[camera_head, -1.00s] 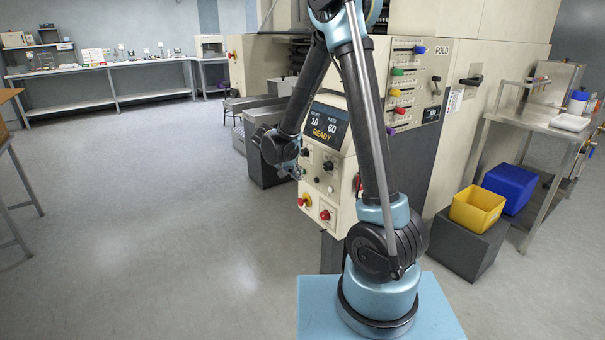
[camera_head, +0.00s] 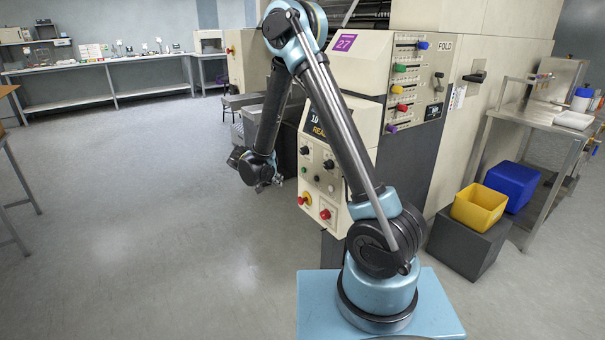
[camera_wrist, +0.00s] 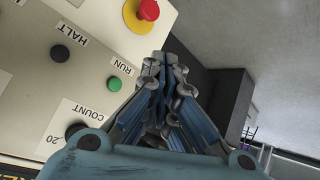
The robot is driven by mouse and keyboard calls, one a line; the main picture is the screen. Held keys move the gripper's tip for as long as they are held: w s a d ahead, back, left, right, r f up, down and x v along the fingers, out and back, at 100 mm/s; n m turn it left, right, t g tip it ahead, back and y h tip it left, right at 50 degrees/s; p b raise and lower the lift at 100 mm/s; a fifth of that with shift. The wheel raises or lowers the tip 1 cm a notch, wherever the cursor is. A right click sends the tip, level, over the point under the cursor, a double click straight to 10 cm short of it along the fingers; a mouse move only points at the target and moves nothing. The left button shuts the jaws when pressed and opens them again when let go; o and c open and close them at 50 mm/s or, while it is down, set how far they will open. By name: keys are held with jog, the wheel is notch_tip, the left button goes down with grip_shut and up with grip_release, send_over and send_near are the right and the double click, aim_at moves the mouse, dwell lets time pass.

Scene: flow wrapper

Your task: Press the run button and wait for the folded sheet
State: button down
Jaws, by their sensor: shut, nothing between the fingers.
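The green run button (camera_wrist: 114,84), labelled RUN, is on the cream control panel (camera_head: 345,135) in the wrist view. It lies between the COUNT knob (camera_wrist: 76,131) and a red stop button on a yellow base (camera_wrist: 148,10); a dark HALT button (camera_wrist: 61,52) is beside it. My gripper (camera_wrist: 160,62) is shut and empty. In the wrist view its tips appear right of the run button. In the head view my gripper (camera_head: 269,185) is left of the panel, apart from it. The display (camera_head: 315,122) is partly hidden by my arm. I see no folded sheet.
Yellow (camera_head: 478,206) and blue (camera_head: 511,186) bins are right of the machine, by a steel table (camera_head: 540,120). Coloured knobs line the FOLD panel (camera_head: 418,70). A long bench (camera_head: 110,75) is at the back.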

jog(key=w+d, duration=0.5)
jog(key=d, duration=0.2)
dwell(0.4)
jog(key=shift+w+d, duration=0.35)
jog(key=shift+d, duration=0.4)
dwell(2.1)
jog(key=shift+a, duration=0.1)
jog(key=shift+s+a, duration=0.45)
jog(key=shift+a, duration=0.15)
jog(key=shift+a, duration=0.1)
jog(key=shift+s+a, duration=0.7)
jog(key=shift+a, duration=0.3)
jog(key=shift+s+a, duration=0.7)
jog(key=shift+a, duration=0.25)
